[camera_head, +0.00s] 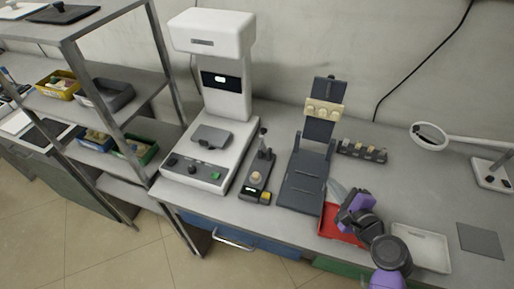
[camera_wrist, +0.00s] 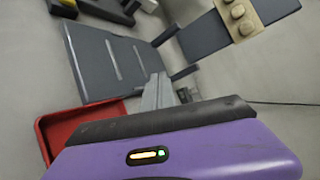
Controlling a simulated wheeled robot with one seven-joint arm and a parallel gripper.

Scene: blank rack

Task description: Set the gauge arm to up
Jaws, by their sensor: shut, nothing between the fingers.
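The small gauge (camera_head: 258,178) stands on the bench between the white machine and the dark rack. It has a dark base with a beige round part and a yellow patch. A thin dark arm (camera_head: 264,143) with a ball tip rises at its back and looks roughly upright; its exact setting is too small to tell. Part of the gauge (camera_wrist: 103,12) shows at the top left of the wrist view, its arm out of frame. My gripper (camera_head: 338,189) is shut and empty, right of the gauge and apart from it, near the red tray. It also shows in the wrist view (camera_wrist: 158,90).
The dark rack (camera_head: 303,181) with cream blanks (camera_head: 325,110) stands between my gripper and the gauge. A red tray (camera_head: 329,224) lies below my gripper. The white machine (camera_head: 218,160) is left of the gauge. A white tray (camera_head: 421,246) and lamp (camera_head: 430,135) are right.

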